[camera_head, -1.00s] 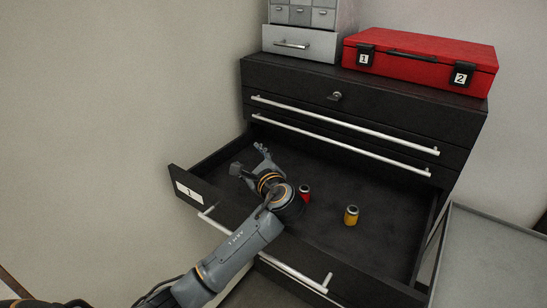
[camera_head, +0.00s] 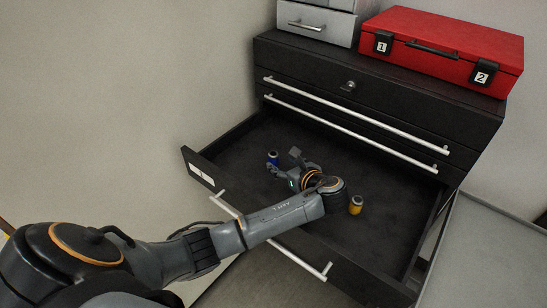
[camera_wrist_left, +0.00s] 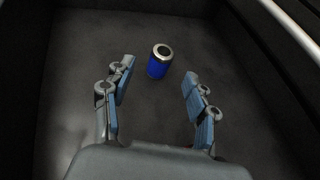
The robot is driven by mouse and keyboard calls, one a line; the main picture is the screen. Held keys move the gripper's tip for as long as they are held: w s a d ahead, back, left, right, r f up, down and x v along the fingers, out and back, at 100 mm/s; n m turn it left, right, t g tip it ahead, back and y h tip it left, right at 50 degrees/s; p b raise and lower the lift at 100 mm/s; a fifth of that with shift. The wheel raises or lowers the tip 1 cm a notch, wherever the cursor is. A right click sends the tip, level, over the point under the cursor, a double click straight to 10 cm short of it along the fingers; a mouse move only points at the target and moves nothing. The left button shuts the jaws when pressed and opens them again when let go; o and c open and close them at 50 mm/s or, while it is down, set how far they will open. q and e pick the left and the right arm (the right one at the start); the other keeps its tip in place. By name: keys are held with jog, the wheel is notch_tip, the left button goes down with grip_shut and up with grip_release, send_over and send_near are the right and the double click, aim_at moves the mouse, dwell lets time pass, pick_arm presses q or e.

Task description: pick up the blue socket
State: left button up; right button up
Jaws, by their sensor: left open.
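The blue socket (camera_head: 272,157) stands upright on the floor of the open black drawer, toward its back left. In the left wrist view the blue socket (camera_wrist_left: 159,62), with its silver top, lies ahead of and between the two fingers, not touching them. My left gripper (camera_head: 284,161) is inside the drawer, just right of the blue socket. Its fingers (camera_wrist_left: 156,87) are spread open and empty in the left wrist view. My right gripper is in neither view.
A yellow socket (camera_head: 356,205) stands in the drawer right of my left wrist. The drawer front (camera_head: 206,176) with its handle lies under my left arm. A red case (camera_head: 443,45) and a grey cabinet (camera_head: 318,22) sit on top. The right side of the drawer is clear.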

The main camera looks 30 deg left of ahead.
aim_at(274, 155)
pick_arm(q)
jog(key=shift+w+a+r+p, duration=0.2)
jog(key=shift+a+p, duration=0.1)
jog(key=shift+a, duration=0.1)
jog(key=x, duration=0.1)
jog(key=p+x, duration=0.1)
jog(key=x, duration=0.1)
jog(key=shift+w+a+r, duration=0.15)
jog(key=shift+w+a, duration=0.1)
jog(key=shift+a, duration=0.05)
jog(key=shift+w+a+f+p, duration=0.2)
jog(key=shift+a+f+p, duration=0.1)
jog(key=shift+a+f, duration=0.05)
jog(key=shift+d, duration=0.1)
jog(key=c, duration=0.4)
jog(key=shift+r, duration=0.1)
grip_shut()
